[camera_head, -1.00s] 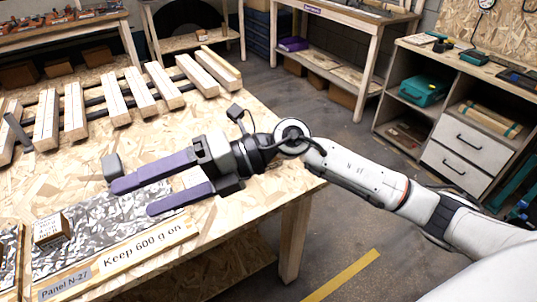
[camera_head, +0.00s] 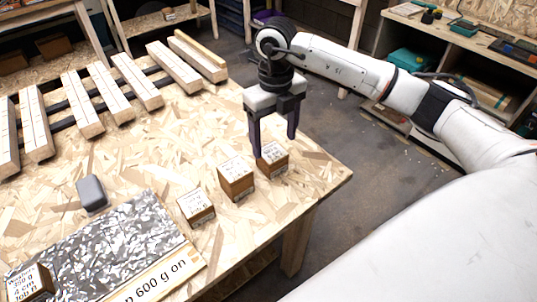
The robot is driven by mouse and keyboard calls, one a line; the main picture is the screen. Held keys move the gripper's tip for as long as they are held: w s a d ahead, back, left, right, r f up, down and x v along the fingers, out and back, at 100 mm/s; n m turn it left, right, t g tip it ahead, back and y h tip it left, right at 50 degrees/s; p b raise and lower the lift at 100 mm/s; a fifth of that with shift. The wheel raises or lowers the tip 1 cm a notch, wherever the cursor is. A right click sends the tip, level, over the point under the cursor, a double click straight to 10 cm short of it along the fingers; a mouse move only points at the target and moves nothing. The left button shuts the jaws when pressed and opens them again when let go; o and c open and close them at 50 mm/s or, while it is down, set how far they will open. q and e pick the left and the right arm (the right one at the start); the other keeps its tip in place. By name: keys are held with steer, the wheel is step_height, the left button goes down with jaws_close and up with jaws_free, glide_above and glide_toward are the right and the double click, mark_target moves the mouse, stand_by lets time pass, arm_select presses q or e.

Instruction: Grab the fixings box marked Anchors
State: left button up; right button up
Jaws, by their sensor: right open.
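Several small brown boxes with white labelled tops stand in a row near the table's right edge: a near box (camera_head: 197,207), a middle box (camera_head: 236,181) and a far box (camera_head: 272,160). Their labels are too small to read, so I cannot tell which is marked Anchors. My right gripper (camera_head: 273,148) points down with its dark fingers apart at the far box. One finger hangs in front of the box's left side, the other by its right rear. Contact cannot be made out. My left gripper is out of view.
A silver foil panel (camera_head: 105,250) lies at the table's front left, with a wooden strip reading "600 g on" and another labelled box (camera_head: 30,283). A grey rounded block (camera_head: 92,193) sits behind it. Wooden slats (camera_head: 82,105) fill the back left. The table's middle is clear.

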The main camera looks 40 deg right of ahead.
mark_target(272, 152)
steer(key=shift+s+f, duration=0.1)
steer(key=shift+f, duration=0.65)
steer(key=f, duration=0.4)
steer(key=shift+w+a+f+p, duration=0.2)
steer(key=shift+f+p, duration=0.05)
steer(key=shift+p, duration=0.15)
steer(key=shift+f, duration=0.35)
steer(key=c, duration=1.5)
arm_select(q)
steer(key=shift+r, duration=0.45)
arm_select(e)
steer(key=shift+w+r, duration=0.15)
steer(key=shift+c, duration=1)
